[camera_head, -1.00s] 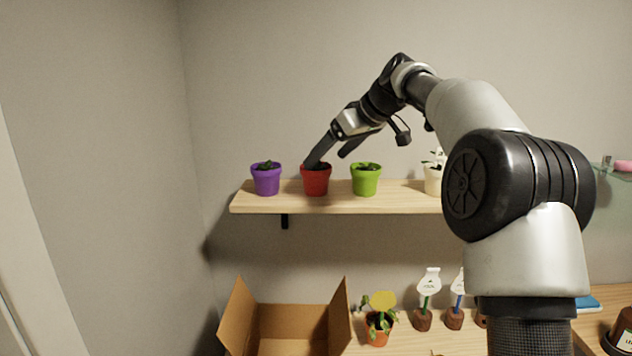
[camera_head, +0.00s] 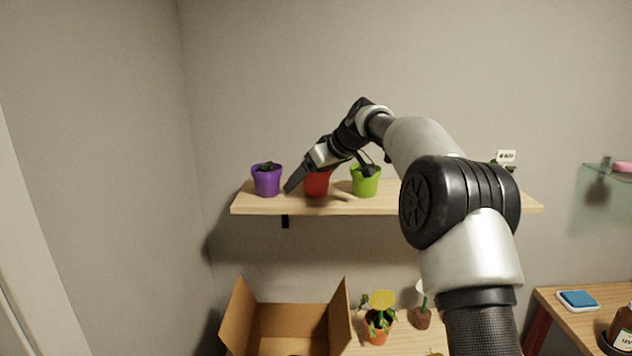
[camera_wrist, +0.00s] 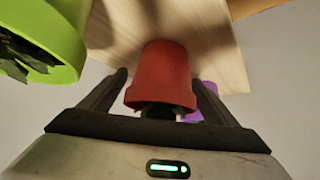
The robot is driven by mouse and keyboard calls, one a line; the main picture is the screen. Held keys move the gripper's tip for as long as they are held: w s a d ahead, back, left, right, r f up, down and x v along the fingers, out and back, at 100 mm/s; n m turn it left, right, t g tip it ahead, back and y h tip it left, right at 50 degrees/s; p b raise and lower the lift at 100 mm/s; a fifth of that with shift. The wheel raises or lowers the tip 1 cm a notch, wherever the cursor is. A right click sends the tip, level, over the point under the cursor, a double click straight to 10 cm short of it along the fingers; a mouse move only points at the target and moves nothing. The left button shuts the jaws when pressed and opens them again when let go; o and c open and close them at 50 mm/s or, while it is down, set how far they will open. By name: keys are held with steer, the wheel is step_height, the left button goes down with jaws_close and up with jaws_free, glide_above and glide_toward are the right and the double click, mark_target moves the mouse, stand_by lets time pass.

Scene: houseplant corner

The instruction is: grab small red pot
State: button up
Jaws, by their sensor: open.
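The small red pot (camera_head: 317,184) stands upright on the wooden wall shelf, between the purple pot and the green pot. In the head view my gripper (camera_head: 306,186) is at the red pot, and its upper part hides some of the rim. In the wrist view the red pot (camera_wrist: 161,76) lies between the two dark fingers of my gripper (camera_wrist: 161,84), one on each side. The jaws are open, with a visible gap on the left; on the right the finger is close to the pot, and I cannot tell whether it touches.
The purple pot (camera_head: 267,180) stands to the left and the green pot (camera_head: 365,181) close to the right, both on the shelf (camera_head: 420,203). Below are an open cardboard box (camera_head: 290,320) and a plant in an orange pot (camera_head: 377,331). A blue pad (camera_head: 578,301) lies at the right.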

steer(key=shift+r, duration=0.1)
steer(key=c, duration=1.2)
